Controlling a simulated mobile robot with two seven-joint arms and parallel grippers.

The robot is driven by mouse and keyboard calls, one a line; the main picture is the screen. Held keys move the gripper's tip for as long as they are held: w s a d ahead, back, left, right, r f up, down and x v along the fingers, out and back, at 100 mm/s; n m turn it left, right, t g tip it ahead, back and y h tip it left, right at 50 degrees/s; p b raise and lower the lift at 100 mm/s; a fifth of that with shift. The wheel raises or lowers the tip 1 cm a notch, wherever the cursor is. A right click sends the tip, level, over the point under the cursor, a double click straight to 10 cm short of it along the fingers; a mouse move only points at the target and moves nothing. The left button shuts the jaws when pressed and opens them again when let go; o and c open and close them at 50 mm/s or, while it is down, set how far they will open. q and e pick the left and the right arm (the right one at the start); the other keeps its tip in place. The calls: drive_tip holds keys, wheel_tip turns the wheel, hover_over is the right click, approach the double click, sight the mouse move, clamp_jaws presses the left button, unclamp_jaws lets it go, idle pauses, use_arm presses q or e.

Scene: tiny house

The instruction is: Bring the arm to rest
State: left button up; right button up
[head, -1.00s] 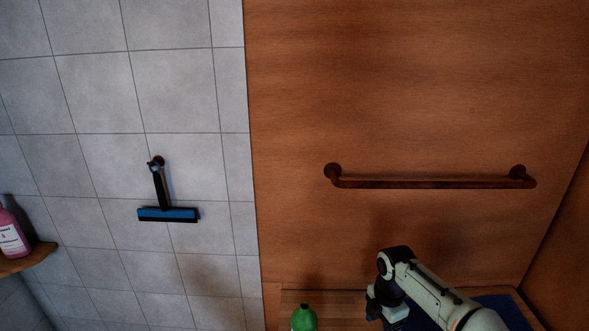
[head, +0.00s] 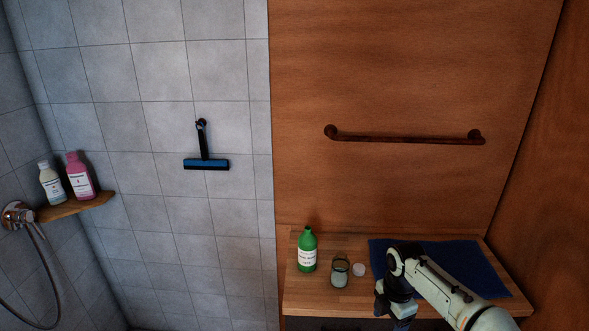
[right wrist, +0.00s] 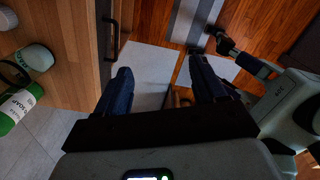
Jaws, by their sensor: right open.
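My right arm comes in from the lower right of the head view. Its right gripper (head: 395,312) points down near the front edge of the wooden counter (head: 300,296), its tips hard to make out. In the right wrist view the two dark fingers (right wrist: 163,82) are wide apart with nothing between them. They point down beside the counter's front, over the floor. The counter (right wrist: 62,50) is at the left there.
A green bottle (head: 307,252), a glass jar (head: 340,271), a small pale round thing (head: 359,269) and a blue cloth (head: 470,262) are on the counter. A towel bar (head: 405,138) and squeegee (head: 206,163) hang behind. A corner shelf (head: 78,205) holds two bottles.

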drive_tip(key=s+a+f+m+y, duration=0.1)
drive_tip(key=s+a+f+m, duration=0.2)
drive_tip(key=f, duration=0.5)
drive_tip(key=s+a+f+m+y, duration=0.1)
drive_tip(key=s+a+f+m, duration=0.15)
drive_tip(key=f, duration=0.55)
drive_tip(key=s+a+f+m+y, duration=0.1)
drive_tip(key=s+a+f+m, duration=0.2)
drive_tip(key=f, duration=0.5)
drive_tip(key=s+a+f+m, duration=0.1)
drive_tip(key=s+f+m, duration=0.4)
drive_tip(key=s+m, duration=0.3)
drive_tip(key=s+a+f+m, duration=0.1)
drive_tip(key=s+f+m, duration=0.5)
drive_tip(key=s, duration=0.9)
drive_tip(key=m, duration=0.3)
drive_tip(key=shift+s+f+g+y, duration=0.25)
drive_tip(key=shift+s+g+y, duration=0.05)
drive_tip(key=shift+s+y, duration=0.1)
